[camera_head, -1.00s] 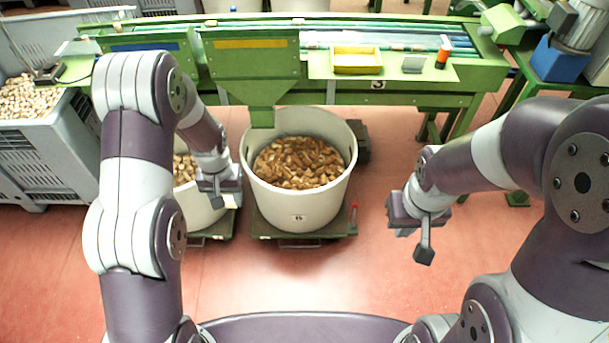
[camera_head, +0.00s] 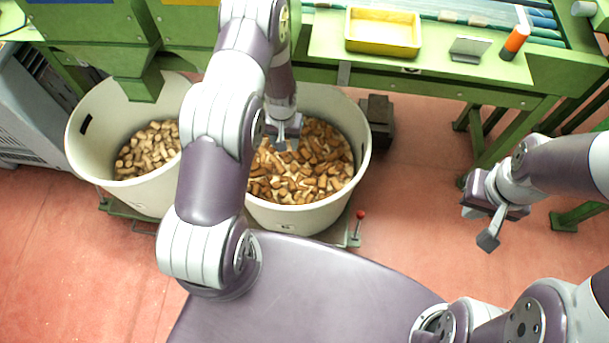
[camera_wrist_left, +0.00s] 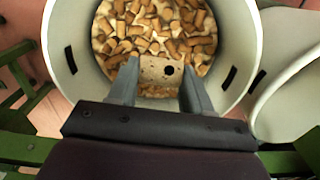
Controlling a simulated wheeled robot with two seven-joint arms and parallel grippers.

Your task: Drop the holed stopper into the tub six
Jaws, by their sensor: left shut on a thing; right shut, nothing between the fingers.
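My left gripper (camera_head: 286,138) is over the mouth of the right-hand white tub (camera_head: 318,214), which is full of brown cork pieces. A small label shows on this tub's front; in the earlier head view it seems to read 6. In the left wrist view, the gripper (camera_wrist_left: 158,82) is shut on the holed stopper (camera_wrist_left: 151,70), a light tan speckled cork with a dark round hole. The stopper is above the corks, inside the outline of the tub's rim (camera_wrist_left: 52,48). In the head view the stopper cannot be made out. My right gripper (camera_head: 489,233) is shut and empty over the floor at right.
Another white tub (camera_head: 90,160) with paler corks stands at left, close to the first. A green machine bench behind carries a yellow tray (camera_head: 383,33) and an orange-and-black cylinder (camera_head: 514,42). A red-knobbed lever (camera_head: 358,226) stands by the tub's cart. Red floor is free at right.

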